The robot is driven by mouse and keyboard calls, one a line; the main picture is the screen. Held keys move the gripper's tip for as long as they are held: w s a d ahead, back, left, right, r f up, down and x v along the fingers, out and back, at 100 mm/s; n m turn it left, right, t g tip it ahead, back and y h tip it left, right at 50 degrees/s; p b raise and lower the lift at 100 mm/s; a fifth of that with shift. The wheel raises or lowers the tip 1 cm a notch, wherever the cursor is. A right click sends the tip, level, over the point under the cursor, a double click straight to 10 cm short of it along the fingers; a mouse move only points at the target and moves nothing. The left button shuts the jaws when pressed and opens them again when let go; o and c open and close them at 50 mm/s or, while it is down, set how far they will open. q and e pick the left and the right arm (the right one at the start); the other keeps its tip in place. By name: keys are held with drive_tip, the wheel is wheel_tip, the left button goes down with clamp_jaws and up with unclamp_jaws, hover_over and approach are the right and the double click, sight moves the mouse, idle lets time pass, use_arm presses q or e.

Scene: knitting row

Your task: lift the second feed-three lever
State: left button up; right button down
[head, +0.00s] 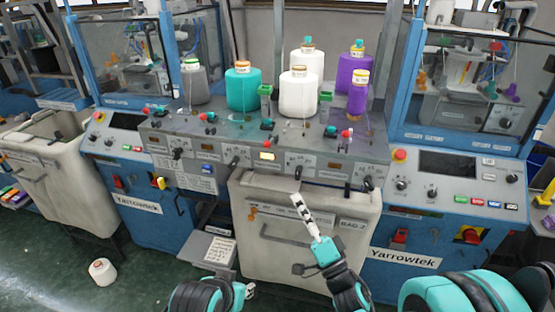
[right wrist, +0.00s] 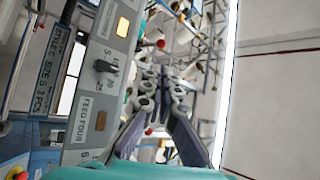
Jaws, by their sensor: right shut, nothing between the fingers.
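The control panel (head: 250,155) runs across the machine front, with several small black levers, including one beside the lit lamp (head: 301,170) and one at the right end (head: 368,183). In the right wrist view a black lever (right wrist: 105,66) stands between a lit lamp and a "FEED FOUR" label. I cannot read a feed-three label, so which lever is the second one is unclear. My right gripper (head: 298,201) is shut and empty, pointing up in front of the white bin, below the panel. Its fingers (right wrist: 166,75) lie beside the panel, apart from the lever.
A white bin (head: 290,250) stands under the panel. Yarn cones, such as a teal one (head: 243,88) and a purple one (head: 357,98), stand above the panel. Blue cabinets (head: 460,190) flank it. A cone (head: 102,271) lies on the green floor at left.

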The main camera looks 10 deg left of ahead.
drive_tip(key=shift+s, duration=0.1)
drive_tip(key=b, duration=0.2)
approach(270, 142)
drive_tip(key=a+f+x, duration=0.1)
drive_tip(key=x, duration=0.5)
drive_tip(key=shift+s+d+r, duration=0.1)
drive_tip(key=shift+s+d, duration=0.05)
drive_tip(key=shift+s, duration=0.15)
